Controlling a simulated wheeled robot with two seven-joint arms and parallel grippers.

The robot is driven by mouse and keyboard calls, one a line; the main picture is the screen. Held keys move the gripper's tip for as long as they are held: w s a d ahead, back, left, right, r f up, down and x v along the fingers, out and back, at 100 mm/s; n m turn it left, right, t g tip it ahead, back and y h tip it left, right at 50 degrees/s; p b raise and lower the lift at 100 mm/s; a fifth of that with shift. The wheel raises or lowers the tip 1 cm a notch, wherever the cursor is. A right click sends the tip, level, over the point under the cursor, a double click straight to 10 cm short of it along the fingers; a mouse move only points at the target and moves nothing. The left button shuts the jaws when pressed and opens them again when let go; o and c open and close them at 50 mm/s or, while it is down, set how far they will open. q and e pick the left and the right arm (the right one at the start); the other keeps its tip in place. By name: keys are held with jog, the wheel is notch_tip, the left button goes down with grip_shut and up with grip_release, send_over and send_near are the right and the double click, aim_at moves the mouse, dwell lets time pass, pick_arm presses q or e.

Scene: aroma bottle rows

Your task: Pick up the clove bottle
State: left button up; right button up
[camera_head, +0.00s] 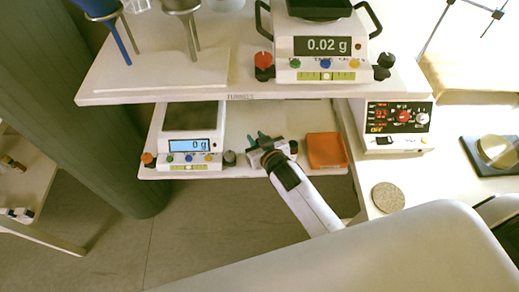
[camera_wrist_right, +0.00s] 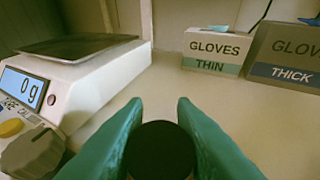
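My right gripper (camera_head: 258,138) is over the lower shelf, between the scale and the orange tray. In the right wrist view its two green fingers (camera_wrist_right: 160,105) stand apart, one on each side of a round black cap (camera_wrist_right: 160,152). The cap fills the space between them at the bottom edge. The bottle's body and label are hidden, so I cannot tell whether it is the clove bottle. I also cannot tell whether the fingers press on it. My left gripper is not in view.
A scale reading 0 g (camera_head: 192,145) stands left of the gripper, and an orange tray (camera_head: 326,150) right of it. The upper shelf (camera_head: 150,85) overhangs behind. Boxes marked GLOVES THIN (camera_wrist_right: 215,50) and GLOVES THICK (camera_wrist_right: 285,58) stand farther back. Bare shelf lies between.

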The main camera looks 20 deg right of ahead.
grip_shut()
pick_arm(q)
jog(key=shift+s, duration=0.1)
pick_arm(e)
jog(key=shift+r, duration=0.15)
